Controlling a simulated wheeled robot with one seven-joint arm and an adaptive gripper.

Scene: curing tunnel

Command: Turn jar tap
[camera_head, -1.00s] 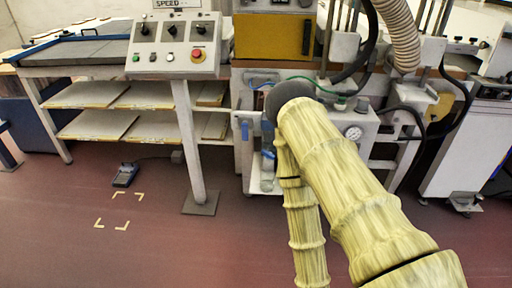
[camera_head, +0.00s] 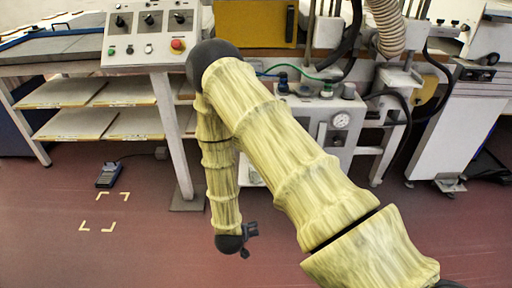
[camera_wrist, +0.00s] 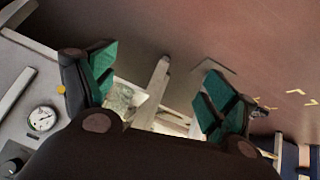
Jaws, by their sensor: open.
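My gripper (camera_head: 248,238) hangs low in the head view, in front of the grey machine cabinet. In the wrist view my gripper (camera_wrist: 157,72) shows green-padded fingers spread apart, with no object held between them. I cannot make out the jar or its tap for certain. My arm covers the left part of the cabinet front in the head view. In the wrist view, a pale, partly clear patch (camera_wrist: 122,96) shows beyond the left finger, but I cannot tell whether it is the jar.
A pressure gauge (camera_head: 340,120) is on the cabinet front; the gauge also shows in the wrist view (camera_wrist: 42,118). A control panel (camera_head: 150,38) on a leg stands to the left. A foot pedal (camera_head: 109,175) lies on the floor. The front floor is largely clear.

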